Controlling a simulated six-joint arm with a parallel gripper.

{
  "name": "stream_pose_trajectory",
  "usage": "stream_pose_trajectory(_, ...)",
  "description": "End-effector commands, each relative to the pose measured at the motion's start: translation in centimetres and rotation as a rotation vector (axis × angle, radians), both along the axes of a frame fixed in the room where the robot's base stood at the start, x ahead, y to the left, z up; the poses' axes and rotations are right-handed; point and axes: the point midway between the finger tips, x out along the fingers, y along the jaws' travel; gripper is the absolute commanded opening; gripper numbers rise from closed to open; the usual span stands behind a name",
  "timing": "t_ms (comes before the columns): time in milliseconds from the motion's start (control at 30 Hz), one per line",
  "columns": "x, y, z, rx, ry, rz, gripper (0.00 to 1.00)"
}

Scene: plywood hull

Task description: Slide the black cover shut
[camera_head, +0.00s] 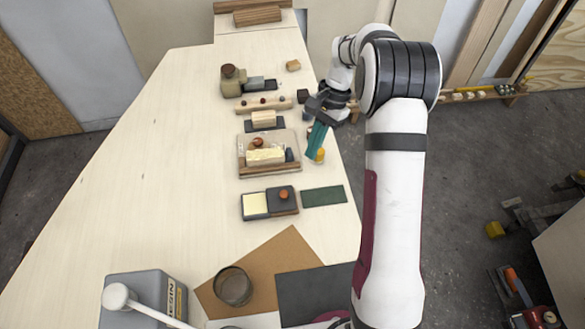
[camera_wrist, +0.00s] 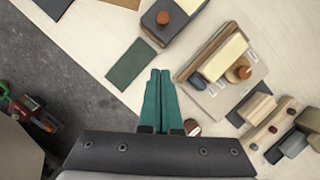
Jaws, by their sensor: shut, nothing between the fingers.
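The black cover (camera_head: 283,205) has a round orange-brown knob and sits on the right part of a low dark box (camera_head: 243,207). The left part of the box is uncovered and shows a pale cream surface (camera_head: 255,203). My gripper (camera_head: 314,157), with teal fingers, is shut and empty. It is near the table's right edge, farther back than the box and apart from it. In the wrist view, the fingertips (camera_wrist: 160,73) are side by side, below the cover.
A clear tray (camera_head: 241,172) with a cream block and another orange knob lies behind the box. A dark green pad (camera_head: 323,196) lies right of the box. A small yellow item (camera_head: 320,156) is by my fingers. A cup (camera_head: 233,287) and resin can (camera_head: 150,293) stand in front. The left tabletop is clear.

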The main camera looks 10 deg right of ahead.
Motion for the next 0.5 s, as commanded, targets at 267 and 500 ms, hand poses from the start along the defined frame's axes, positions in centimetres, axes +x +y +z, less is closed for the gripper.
stream_pose_trajectory(267,-1.5,1.8,-5.7,0.000,0.003,0.003,0.00)
stream_pose_trajectory(500,-3.5,4.4,-6.3,-0.001,-0.001,0.003,0.00)
